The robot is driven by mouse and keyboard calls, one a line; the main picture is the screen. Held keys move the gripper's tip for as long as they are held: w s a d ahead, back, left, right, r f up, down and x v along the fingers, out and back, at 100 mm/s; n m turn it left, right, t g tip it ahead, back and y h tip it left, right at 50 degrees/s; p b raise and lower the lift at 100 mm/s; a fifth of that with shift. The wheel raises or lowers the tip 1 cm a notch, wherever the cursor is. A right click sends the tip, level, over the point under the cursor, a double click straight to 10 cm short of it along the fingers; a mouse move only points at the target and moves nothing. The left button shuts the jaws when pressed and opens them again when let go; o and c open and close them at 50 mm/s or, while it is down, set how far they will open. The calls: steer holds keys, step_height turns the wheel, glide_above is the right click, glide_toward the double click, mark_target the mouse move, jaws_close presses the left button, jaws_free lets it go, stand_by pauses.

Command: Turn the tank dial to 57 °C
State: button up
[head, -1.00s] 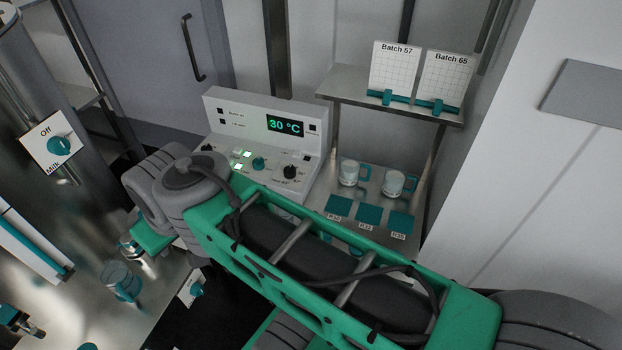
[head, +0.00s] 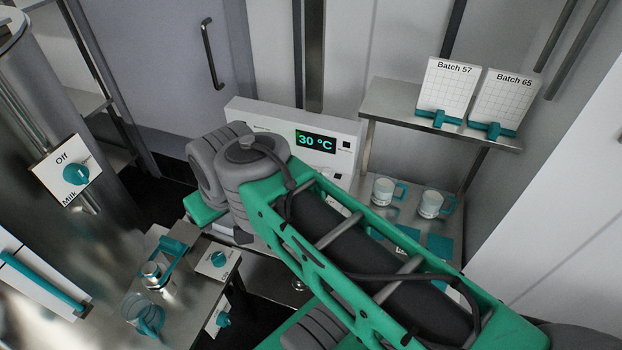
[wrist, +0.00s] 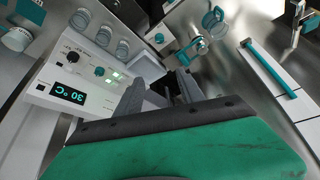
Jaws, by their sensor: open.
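The white control panel (head: 262,117) stands at the back, with its green display (head: 315,141) reading 30 °C. My arm hides the panel's knobs in the head view. In the wrist view the panel is tilted at the left, and its display (wrist: 69,92) appears upside down. A teal knob (wrist: 99,71) and a black knob (wrist: 72,57) show on the panel, near lit green buttons. I cannot read a label that marks either as the tank dial. My gripper (wrist: 159,80) is open and empty, to the right of the knobs in the wrist view, apart from them.
A Milk dial (head: 76,174), with Off above it, is on the tank at left. A steel table (head: 185,310) holds a glass jug (head: 142,312). Mugs (head: 384,190) stand right of the panel, below a shelf (head: 395,98) with batch cards.

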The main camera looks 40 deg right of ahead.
steer(key=shift+o, duration=1.4)
steer(key=w+d+f+b, duration=0.4)
steer(key=w+d, duration=0.2)
steer(key=w, duration=0.1)
steer(key=shift+g, duration=0.3)
steer(key=shift+o, duration=0.3)
steer(key=w+d+f+n+b, duration=0.1)
steer(key=w+d+f+b, duration=0.2)
steer(key=d, duration=0.4)
steer(key=shift+w+f, duration=0.55)
steer(key=shift+f, duration=0.2)
steer(key=s+d+f+n+y+b, duration=0.1)
steer(key=d+f+b, duration=0.2)
steer(key=d+f, duration=0.9)
steer(key=d+f+n+b, duration=0.1)
steer(key=d+f+b, duration=0.5)
steer(key=d, duration=1.1)
steer(key=p+x, duration=0.1)
steer(key=x, duration=0.2)
steer(key=p+x, duration=0.1)
steer(key=x, duration=0.2)
steer(key=s+p+x, duration=0.1)
steer(key=x, duration=0.2)
steer(key=shift+a+f, duration=0.15)
steer(key=shift+f, duration=0.05)
steer(key=shift+c, duration=0.4)
steer(key=shift+m, duration=0.3)
steer(key=c, duration=1.3)
